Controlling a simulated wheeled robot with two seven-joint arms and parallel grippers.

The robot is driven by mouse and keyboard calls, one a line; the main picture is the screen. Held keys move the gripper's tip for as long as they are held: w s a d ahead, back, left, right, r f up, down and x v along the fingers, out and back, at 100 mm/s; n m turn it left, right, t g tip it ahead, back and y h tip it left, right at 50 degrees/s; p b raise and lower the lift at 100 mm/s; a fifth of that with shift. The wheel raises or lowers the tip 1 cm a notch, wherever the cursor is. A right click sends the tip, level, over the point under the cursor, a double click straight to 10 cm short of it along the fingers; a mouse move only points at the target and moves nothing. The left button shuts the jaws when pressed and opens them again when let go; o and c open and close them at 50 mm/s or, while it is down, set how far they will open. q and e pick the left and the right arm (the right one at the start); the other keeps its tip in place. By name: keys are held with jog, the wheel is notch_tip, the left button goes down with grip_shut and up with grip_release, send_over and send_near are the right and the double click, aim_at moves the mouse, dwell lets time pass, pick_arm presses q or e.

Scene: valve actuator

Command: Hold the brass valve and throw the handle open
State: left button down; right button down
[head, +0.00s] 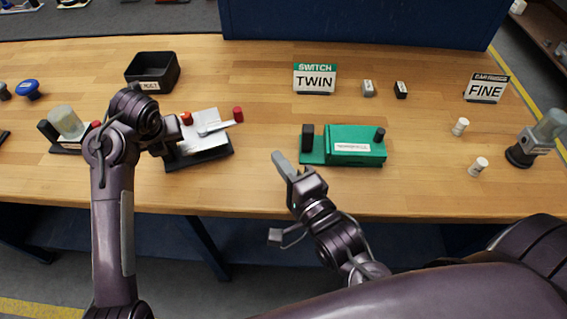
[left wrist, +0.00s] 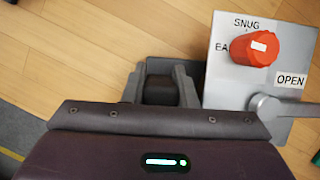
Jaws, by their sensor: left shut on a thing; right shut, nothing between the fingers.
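The valve fixture has a silver plate (head: 211,144) on a dark base, and no brass colour shows on it. It carries an orange-red knob (head: 186,118) beside the words SNUG and EA..., partly hidden. A grey lever handle (head: 216,128) with a red tip (head: 238,114) points right; in the left wrist view the lever (left wrist: 290,107) runs just below the OPEN label (left wrist: 291,79). My left gripper (left wrist: 160,82) is shut on the dark post (left wrist: 160,89) at the fixture's left end. My right gripper (head: 280,162) is shut and empty, near the table's front edge, right of the fixture.
A green switch unit (head: 355,145) sits just right of my right gripper. A black bin (head: 153,71) stands behind the fixture, and a clear-domed unit (head: 66,122) stands left. Signs TWIN (head: 315,79) and FINE (head: 487,89) stand farther back. Wooden table between fixture and green unit is clear.

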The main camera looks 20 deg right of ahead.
pick_arm(q)
jog(key=shift+s+f, duration=0.1)
jog(key=shift+f, duration=0.15)
pick_arm(e)
jog(key=shift+s+d, duration=0.1)
jog(key=shift+s, duration=0.2)
pick_arm(q)
jog(key=c, duration=1.1)
grip_release()
pick_arm(e)
jog(key=shift+w, duration=0.1)
pick_arm(q)
jog(key=shift+r, duration=0.1)
